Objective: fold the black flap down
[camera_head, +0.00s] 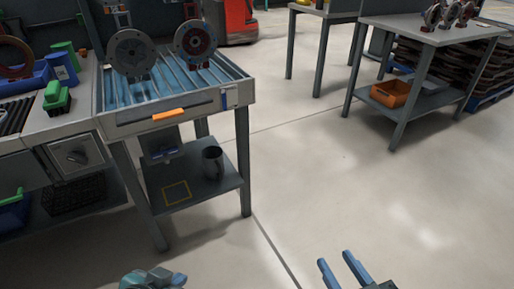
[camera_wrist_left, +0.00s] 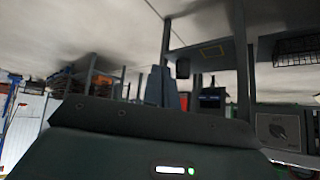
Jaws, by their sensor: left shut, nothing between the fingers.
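A dark strip (camera_head: 172,108) with an orange piece (camera_head: 169,114) runs along the front of the slatted conveyor table (camera_head: 240,98) in the head view. It may be the black flap; I cannot tell its fold for sure. My left gripper (camera_wrist_left: 164,70) shows its blue-grey fingers together, with nothing between them, in the left wrist view. In the head view only a rounded teal part of my left arm shows at the bottom edge, in front of the table and apart from it. My right gripper (camera_head: 334,258) is open and empty above bare floor at the bottom.
Two round discs (camera_head: 133,52) (camera_head: 195,41) stand upright on the conveyor. A dark mug (camera_head: 212,162) stands on its lower shelf (camera_head: 200,184). A bench with a dial box (camera_head: 75,152) adjoins at left.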

